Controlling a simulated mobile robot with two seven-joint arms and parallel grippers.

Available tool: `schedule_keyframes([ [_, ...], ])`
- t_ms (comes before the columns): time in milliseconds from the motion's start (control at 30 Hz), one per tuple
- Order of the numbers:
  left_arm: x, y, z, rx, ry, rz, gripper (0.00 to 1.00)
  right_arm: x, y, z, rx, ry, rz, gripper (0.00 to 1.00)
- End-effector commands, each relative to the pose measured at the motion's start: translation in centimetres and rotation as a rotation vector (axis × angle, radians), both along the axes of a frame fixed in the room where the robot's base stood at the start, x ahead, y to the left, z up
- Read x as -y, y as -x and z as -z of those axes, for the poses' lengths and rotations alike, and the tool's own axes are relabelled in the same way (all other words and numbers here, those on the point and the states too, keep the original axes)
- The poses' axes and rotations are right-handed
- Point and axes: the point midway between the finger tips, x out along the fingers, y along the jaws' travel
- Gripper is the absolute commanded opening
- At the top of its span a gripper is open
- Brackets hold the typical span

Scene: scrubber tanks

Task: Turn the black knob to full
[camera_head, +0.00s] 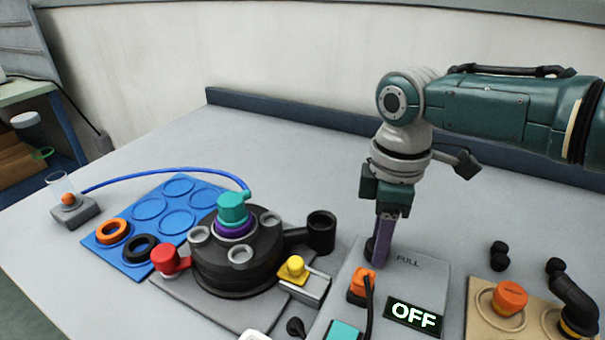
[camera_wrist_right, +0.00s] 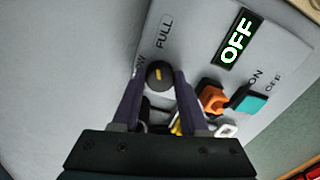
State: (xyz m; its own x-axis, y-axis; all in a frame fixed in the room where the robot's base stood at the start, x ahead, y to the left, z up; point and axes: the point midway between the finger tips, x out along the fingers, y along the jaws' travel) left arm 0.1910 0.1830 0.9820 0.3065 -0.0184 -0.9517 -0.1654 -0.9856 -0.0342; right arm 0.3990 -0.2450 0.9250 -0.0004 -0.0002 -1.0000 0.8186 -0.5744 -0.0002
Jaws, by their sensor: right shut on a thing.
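The black knob (camera_wrist_right: 159,67) sits on the grey control panel (camera_wrist_right: 190,55), beside a FULL label and a partly hidden label ending in "W". A short yellow mark shows on its top. My right gripper (camera_wrist_right: 158,80) is shut on the knob, with one purple finger on each side. In the head view, the right gripper (camera_head: 379,256) points down at the panel and the knob (camera_head: 369,248) shows only partly beside the fingers. The display (camera_head: 414,315) reads OFF. My left gripper is not in view.
An orange switch (camera_head: 362,284) with a black cable and a teal button (camera_head: 343,331) sit close to the knob. A black round tank unit (camera_head: 238,270) stands left of the panel. A tan board (camera_head: 480,318) lies to the right. The table behind is clear.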

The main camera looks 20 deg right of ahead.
Motion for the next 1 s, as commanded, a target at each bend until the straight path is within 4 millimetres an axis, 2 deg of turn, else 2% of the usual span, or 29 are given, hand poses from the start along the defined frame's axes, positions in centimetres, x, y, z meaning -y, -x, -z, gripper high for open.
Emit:
schedule_keyframes([
  [367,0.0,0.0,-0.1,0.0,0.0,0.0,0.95,-0.1,0.0,-0.1,0.0,-0.003,0.008,0.0],
  [400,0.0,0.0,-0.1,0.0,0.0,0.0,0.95,-0.1,0.0,-0.1,0.0,-0.003,0.008,0.46],
  [667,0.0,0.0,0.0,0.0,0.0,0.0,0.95,0.0,0.0,0.0,0.0,-0.001,0.006,0.73],
  [900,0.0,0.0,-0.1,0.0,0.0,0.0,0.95,0.0,0.0,-0.1,0.001,-0.001,0.006,0.73],
  [1000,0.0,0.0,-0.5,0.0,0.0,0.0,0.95,0.0,-0.1,-1.1,0.002,-0.001,0.005,0.73],
])
